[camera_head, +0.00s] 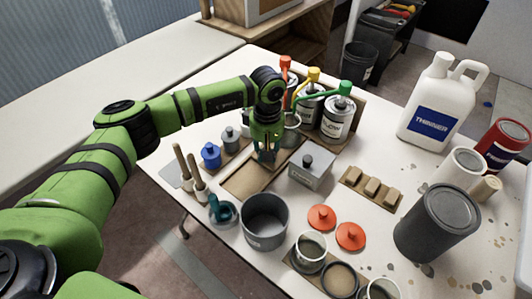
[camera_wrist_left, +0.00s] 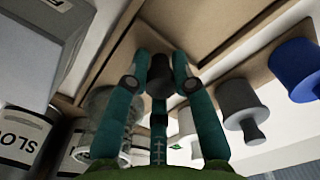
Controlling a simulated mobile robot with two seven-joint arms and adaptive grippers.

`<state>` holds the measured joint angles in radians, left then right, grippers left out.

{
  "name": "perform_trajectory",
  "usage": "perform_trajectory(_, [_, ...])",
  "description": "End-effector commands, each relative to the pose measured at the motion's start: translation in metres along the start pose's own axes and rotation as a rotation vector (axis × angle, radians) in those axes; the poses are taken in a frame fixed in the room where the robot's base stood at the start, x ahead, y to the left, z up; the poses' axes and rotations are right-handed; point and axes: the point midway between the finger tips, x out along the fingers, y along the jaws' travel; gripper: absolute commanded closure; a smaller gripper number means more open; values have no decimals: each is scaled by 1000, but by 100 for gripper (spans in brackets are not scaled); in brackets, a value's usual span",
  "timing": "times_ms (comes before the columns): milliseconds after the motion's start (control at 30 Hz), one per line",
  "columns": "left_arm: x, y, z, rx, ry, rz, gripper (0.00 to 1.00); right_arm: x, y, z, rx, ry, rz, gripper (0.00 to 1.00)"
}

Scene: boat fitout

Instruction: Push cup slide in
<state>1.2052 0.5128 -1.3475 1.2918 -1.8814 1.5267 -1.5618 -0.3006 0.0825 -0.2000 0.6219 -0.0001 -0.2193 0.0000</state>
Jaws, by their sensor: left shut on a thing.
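My left gripper (camera_head: 265,155) reaches down over a shallow wooden tray-like slide (camera_head: 245,184) in the middle of the table. In the left wrist view its teal fingers (camera_wrist_left: 160,72) are shut on a dark knob (camera_wrist_left: 160,82). What the knob is fixed to is mostly hidden. A clear cup (camera_head: 291,124) stands just behind the gripper, near the pump cans; it also shows in the left wrist view (camera_wrist_left: 107,108), left of the fingers. My right gripper is not in view.
Pump cans (camera_head: 337,119) stand behind. A grey lidded box (camera_head: 311,172) is close on the right, and blue (camera_head: 211,155) and grey (camera_head: 231,139) knobbed pieces on the left. A grey pot (camera_head: 264,232) stands in front. A white thinner jug (camera_head: 433,110) is far right.

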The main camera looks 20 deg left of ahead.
Motion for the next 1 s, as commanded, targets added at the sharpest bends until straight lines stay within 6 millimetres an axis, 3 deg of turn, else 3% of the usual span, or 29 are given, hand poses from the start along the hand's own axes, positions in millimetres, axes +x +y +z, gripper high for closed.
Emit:
perform_trajectory(33, [-5,3,-6,-7,14,18,63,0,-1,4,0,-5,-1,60])
perform_trajectory(67, [-5,3,-6,-7,13,18,51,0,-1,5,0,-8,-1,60])
perform_trajectory(500, [-10,2,-3,-2,7,11,51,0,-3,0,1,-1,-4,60])
perform_trajectory(1000, [-104,2,-4,-3,9,14,51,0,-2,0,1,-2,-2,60])
